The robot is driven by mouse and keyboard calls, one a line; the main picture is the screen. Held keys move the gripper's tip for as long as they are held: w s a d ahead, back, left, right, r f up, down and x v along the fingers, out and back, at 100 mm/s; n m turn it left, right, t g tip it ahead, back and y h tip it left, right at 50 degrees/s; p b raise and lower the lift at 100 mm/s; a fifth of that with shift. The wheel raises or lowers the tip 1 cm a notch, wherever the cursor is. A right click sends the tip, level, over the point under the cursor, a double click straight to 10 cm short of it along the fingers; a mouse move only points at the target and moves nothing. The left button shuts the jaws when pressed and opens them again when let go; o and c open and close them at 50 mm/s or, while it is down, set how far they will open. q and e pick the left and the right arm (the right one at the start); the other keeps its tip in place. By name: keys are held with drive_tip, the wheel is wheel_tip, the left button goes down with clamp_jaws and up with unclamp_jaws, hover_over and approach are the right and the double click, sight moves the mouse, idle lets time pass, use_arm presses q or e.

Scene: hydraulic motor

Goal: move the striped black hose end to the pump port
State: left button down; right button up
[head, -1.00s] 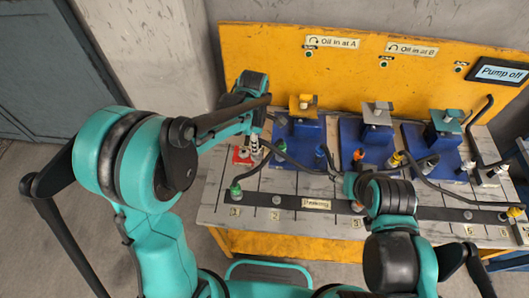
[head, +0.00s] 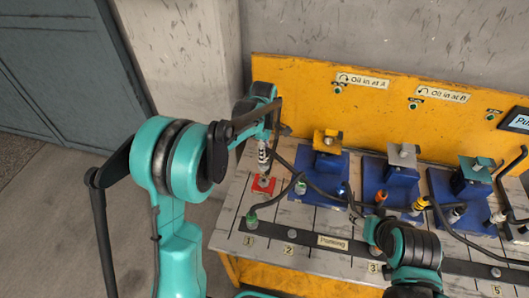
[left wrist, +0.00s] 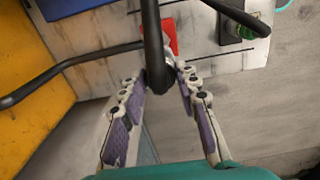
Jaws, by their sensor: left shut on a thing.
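My left gripper (head: 267,138) is shut on the striped black hose end (head: 263,156), a fitting with black and white bands. It holds the hose end upright above a red square plate (head: 263,185) with a small fitting on the bench. I cannot tell whether this is the pump port. In the left wrist view the fingers (left wrist: 161,85) close around the hose end, largely hidden by the black hose (left wrist: 152,35); the red plate (left wrist: 169,36) shows behind. My right gripper (head: 372,228) is low over the bench, its fingers too unclear to read.
Blue blocks with a yellow top (head: 327,141), a grey top (head: 402,155) and a green top (head: 475,168) stand along the yellow back panel (head: 300,100). Several other hoses cross the bench.

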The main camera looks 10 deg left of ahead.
sight(264, 165)
use_arm(q)
drive_tip(key=shift+f+b, duration=3)
drive_tip(key=shift+f, duration=1.15)
drive_tip(key=shift+f+b, duration=0.75)
drive_tip(key=shift+f, duration=0.2)
drive_tip(key=c, duration=1)
unclamp_jaws()
drive_tip(key=shift+r, duration=0.1)
drive_tip(key=shift+r+p, duration=2.1)
drive_tip(key=shift+r, duration=0.95)
